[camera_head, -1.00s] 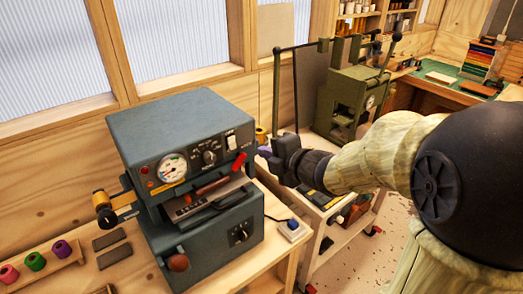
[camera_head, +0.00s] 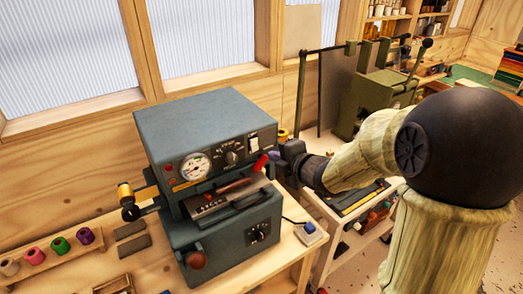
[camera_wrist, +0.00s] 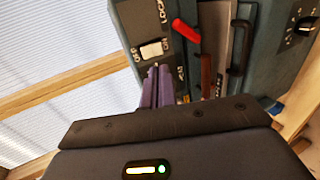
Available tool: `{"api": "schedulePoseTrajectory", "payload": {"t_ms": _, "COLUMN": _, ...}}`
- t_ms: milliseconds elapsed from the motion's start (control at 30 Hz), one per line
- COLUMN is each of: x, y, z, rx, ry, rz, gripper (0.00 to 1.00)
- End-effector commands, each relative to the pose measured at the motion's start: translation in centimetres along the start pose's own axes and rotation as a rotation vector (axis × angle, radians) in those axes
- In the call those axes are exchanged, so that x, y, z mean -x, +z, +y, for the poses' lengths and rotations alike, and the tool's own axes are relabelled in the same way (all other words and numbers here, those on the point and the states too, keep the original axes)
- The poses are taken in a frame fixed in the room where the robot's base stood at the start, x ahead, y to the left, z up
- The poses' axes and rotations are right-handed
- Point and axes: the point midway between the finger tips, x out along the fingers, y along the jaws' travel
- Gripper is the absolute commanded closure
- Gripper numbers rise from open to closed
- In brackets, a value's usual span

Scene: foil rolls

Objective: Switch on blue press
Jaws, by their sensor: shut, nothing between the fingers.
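The blue press (camera_head: 205,127) is a blue-grey box on the wooden bench, with a round gauge, a dial and a red-handled lever on its front. Its white rocker switch (camera_head: 254,143) sits at the panel's right end. The switch also shows in the wrist view (camera_wrist: 153,50), between OFF and ON labels. My gripper (camera_head: 272,155) is at the right of the press, close to the switch. In the wrist view its purple fingers (camera_wrist: 157,84) are together and empty, with tips just below the switch. I cannot tell whether they touch the panel.
The red lever handle (camera_head: 260,163) is close to my gripper; it also shows in the wrist view (camera_wrist: 186,31). Several foil rolls (camera_head: 60,245) stand in a wooden rack at the left. A green press (camera_head: 375,98) stands behind my arm. A small white box with a blue button (camera_head: 309,231) lies on the bench.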

Motion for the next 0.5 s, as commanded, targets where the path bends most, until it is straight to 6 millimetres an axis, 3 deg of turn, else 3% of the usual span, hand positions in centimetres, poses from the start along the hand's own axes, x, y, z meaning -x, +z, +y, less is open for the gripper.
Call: {"api": "schedulePoseTrajectory", "payload": {"t_ms": 500, "x": -6.9, "y": -0.2, "z": 0.2, "rx": 0.000, "ry": -0.002, "rz": 0.003, "gripper": 1.00}}
